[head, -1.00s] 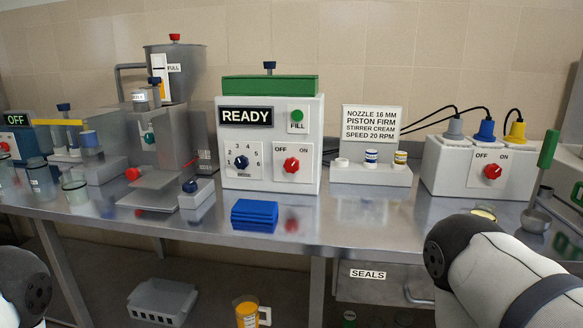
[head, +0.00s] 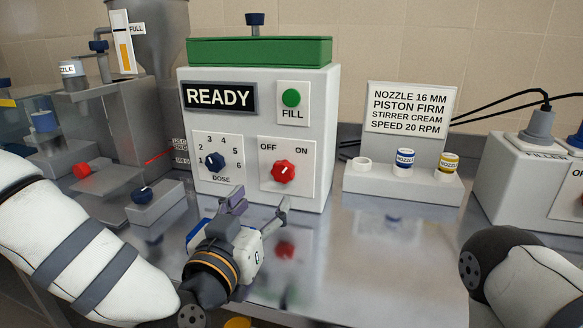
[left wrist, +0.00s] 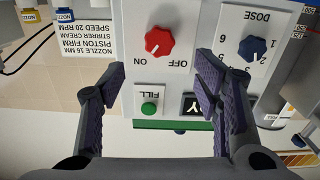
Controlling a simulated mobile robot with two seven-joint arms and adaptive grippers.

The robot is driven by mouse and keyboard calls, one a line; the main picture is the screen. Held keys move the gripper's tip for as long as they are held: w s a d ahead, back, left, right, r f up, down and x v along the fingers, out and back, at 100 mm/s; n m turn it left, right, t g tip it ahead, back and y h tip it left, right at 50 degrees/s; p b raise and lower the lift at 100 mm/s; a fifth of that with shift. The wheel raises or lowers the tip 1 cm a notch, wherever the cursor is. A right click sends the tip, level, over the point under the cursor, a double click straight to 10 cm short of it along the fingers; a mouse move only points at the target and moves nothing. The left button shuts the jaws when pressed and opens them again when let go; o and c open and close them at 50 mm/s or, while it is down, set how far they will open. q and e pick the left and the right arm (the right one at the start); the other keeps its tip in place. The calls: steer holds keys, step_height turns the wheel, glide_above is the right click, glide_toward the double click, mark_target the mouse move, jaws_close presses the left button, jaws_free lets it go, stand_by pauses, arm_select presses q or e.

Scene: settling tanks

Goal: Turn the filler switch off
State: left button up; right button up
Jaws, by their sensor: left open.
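The grey filler box (head: 250,195) with a green top stands on the bench and its display reads READY. Its red OFF/ON knob (head: 283,171) is low on the front, right of the blue DOSE dial (head: 211,161). The knob also shows upside down in the left wrist view (left wrist: 158,41), where its pointer seems turned toward ON. My left gripper (head: 260,203) is open and empty, just in front of and below the knob. In the left wrist view its fingers (left wrist: 158,82) are spread, with the knob beyond the gap. My right gripper is out of view.
A green FILL button (head: 291,97) sits above the knob. A stand with small nozzle pots (head: 400,183) and a sign is to the right. Another grey box (head: 520,190) with plugs and an OFF/ON switch is at the right edge. The bench (head: 390,260) in front is clear.

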mark_target(281, 173)
arm_select(q)
steer(key=b+x, duration=0.1)
steer(key=x, duration=0.8)
steer(key=shift+w+f, duration=0.15)
steer(key=shift+w+d+r, duration=0.2)
steer(key=shift+w+d, duration=0.05)
steer(key=shift+w, duration=0.2)
steer(key=c, duration=1.1)
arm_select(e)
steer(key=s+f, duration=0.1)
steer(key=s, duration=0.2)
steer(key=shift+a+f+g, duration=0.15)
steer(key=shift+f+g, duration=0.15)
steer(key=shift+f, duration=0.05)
